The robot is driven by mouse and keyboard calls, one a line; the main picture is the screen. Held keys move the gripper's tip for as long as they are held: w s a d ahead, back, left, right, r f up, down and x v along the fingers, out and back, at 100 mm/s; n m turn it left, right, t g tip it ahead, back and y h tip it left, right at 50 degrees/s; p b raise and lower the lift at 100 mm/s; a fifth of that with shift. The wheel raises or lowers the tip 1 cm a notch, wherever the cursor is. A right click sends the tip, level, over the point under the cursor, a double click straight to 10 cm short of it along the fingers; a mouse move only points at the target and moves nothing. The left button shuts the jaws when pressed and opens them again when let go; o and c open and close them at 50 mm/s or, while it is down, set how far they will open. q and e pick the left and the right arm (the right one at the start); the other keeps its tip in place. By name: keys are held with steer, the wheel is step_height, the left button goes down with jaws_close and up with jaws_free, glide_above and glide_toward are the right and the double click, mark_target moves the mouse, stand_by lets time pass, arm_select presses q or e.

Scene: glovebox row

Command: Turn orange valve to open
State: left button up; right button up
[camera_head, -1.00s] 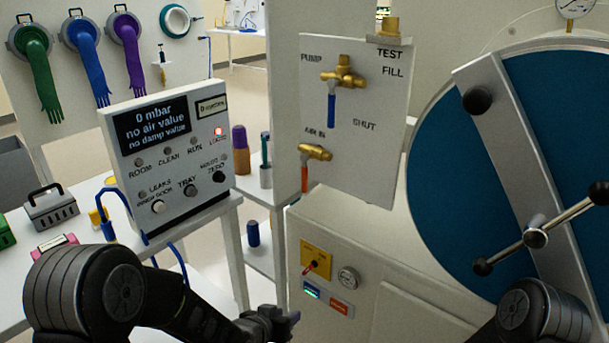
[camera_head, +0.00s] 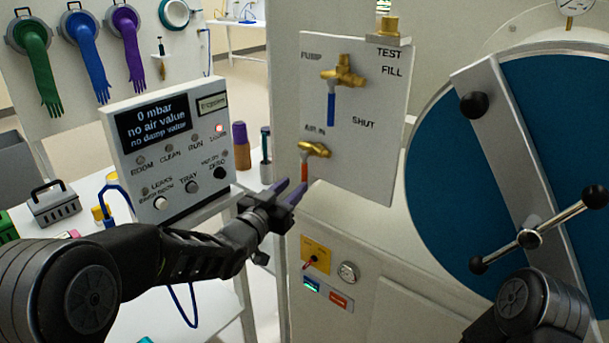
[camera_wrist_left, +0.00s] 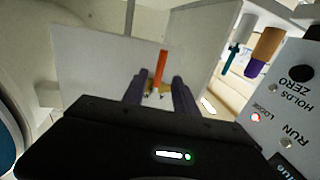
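The orange valve is a brass body (camera_head: 314,149) with an orange lever (camera_head: 304,170) that hangs straight down, low on the left of the white valve panel (camera_head: 372,160). In the left wrist view the orange lever (camera_wrist_left: 161,68) shows ahead, between the lines of the two fingers. My left gripper (camera_head: 290,192) is open, with its fingertips just below and left of the lever. I cannot tell whether they touch it; nothing is between the fingers. My right gripper is out of view; only part of my right arm shows at the lower right.
A blue-handled valve (camera_head: 332,105) sits above the orange one on the same panel. A control box (camera_head: 170,150) with a display stands left of my left gripper. A large blue round door (camera_head: 430,170) with a clamp bar is at right. A yellow switch plate (camera_head: 316,256) is below.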

mark_target(303, 177)
arm_select(q)
steer(key=p+x, duration=0.1)
steer(key=x, duration=0.5)
steer(key=shift+w+d, duration=0.2)
steer(key=shift+w, duration=0.15)
steer(key=shift+c, duration=0.4)
jaws_close()
stand_by(0.7)
